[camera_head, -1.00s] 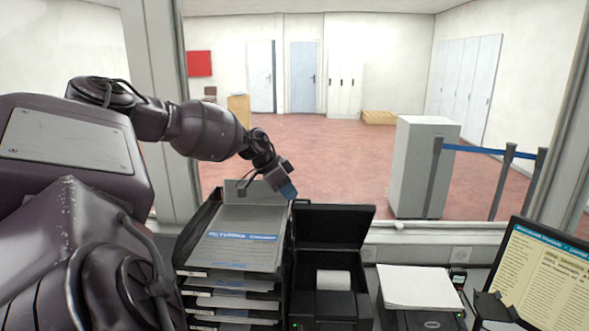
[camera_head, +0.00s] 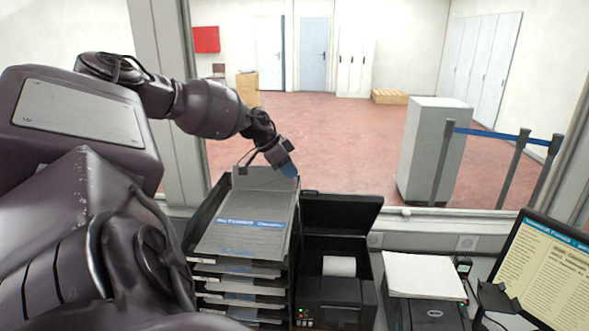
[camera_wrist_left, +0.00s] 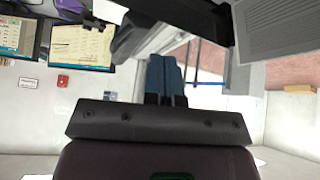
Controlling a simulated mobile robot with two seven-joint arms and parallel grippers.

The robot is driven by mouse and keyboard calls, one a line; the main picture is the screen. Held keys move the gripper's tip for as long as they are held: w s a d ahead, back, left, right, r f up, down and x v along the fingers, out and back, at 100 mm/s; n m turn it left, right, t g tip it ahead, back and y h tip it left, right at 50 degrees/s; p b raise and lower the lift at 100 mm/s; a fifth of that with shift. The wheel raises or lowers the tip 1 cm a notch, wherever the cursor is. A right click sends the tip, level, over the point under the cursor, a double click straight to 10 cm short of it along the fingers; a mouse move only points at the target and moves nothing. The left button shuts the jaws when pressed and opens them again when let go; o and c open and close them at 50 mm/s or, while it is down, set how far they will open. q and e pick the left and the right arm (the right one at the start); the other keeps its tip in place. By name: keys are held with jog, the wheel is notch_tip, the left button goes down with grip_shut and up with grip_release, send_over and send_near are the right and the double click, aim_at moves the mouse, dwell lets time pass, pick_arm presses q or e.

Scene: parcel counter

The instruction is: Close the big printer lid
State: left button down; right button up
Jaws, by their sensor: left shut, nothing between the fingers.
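The big black printer (camera_head: 337,290) stands on the counter with a white paper roll in it. Its lid (camera_head: 342,213) is raised open, tilted back toward the window. My left gripper (camera_head: 288,169) is shut and empty, its blue fingertips just left of and above the lid's upper left corner; I cannot tell whether they touch it. The shut blue fingers also show in the left wrist view (camera_wrist_left: 165,77). My right gripper is not in view.
A stack of paper trays (camera_head: 244,225) stands directly left of the printer. A smaller device (camera_head: 437,314) with white paper on top and a monitor (camera_head: 541,268) are to the right. The window frame is behind.

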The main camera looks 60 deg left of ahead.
pick_arm(q)
jog(key=b+v, duration=0.2)
jog(key=v, duration=0.7)
jog(key=w+d+r+m+h, duration=0.2)
jog(key=w+r, duration=0.1)
jog(key=w, duration=0.4)
jog(key=w+d+r+m+h, duration=0.1)
jog(key=w+d+r+m, duration=0.15)
jog(key=w, duration=0.35)
jog(key=g+y+p, duration=0.1)
jog(key=g+p, duration=0.1)
jog(key=g, duration=0.3)
send_over(305, 194)
jog(key=a, duration=0.1)
jog(key=shift+n, duration=0.25)
jog(key=f, duration=1.2)
jog(key=shift+w+a+f, duration=0.1)
jog(key=shift+w+f, duration=0.3)
jog(key=shift+s+d+f, duration=0.35)
jog(key=shift+d+f, duration=0.2)
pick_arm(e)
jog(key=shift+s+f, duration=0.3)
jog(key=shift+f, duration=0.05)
